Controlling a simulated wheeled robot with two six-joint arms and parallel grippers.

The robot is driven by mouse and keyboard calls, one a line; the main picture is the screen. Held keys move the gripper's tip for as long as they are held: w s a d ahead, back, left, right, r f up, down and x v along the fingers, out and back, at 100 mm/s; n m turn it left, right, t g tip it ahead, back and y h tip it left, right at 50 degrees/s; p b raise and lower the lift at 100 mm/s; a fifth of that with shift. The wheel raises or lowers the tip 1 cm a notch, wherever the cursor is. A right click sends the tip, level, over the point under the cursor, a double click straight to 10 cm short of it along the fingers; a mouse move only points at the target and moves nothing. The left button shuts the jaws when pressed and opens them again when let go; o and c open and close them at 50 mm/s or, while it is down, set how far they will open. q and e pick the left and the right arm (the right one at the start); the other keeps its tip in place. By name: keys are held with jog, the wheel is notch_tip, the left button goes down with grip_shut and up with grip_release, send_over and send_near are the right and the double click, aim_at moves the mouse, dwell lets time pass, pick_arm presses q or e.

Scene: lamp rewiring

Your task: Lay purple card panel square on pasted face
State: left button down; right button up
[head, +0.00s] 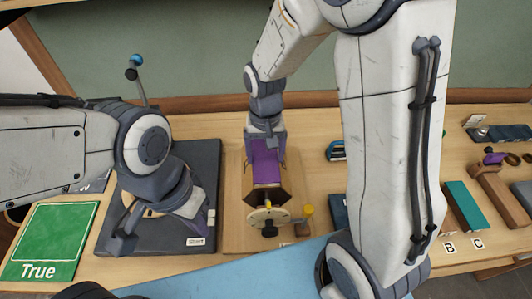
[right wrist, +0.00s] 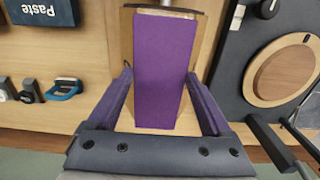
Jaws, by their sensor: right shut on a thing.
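The purple card panel (head: 266,166) lies lengthwise over the wooden lamp body in the head view. In the right wrist view the panel (right wrist: 165,70) fills the space between my fingers, with tan wood (right wrist: 203,52) showing along its edge. My right gripper (right wrist: 160,78) is shut on the panel, one finger at each long edge. The face under the panel is hidden, so I cannot see paste or tell whether they touch. My left gripper (head: 163,230) is open and empty above the dark mat.
The dark mat (head: 190,157) carries a wooden disc (right wrist: 285,72). A brass wheel (head: 267,217) stands at the lamp's near end. A dark blue Paste box (right wrist: 42,12) is beside it. A green True card (head: 50,240) lies far left. My right arm hides part of the table.

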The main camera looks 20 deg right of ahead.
jog(key=shift+f, duration=0.3)
dwell(0.9)
jog(key=o, duration=1.1)
jog(key=shift+r+p, duration=3.5)
jog(key=shift+r, duration=0.55)
jog(key=shift+f, duration=0.1)
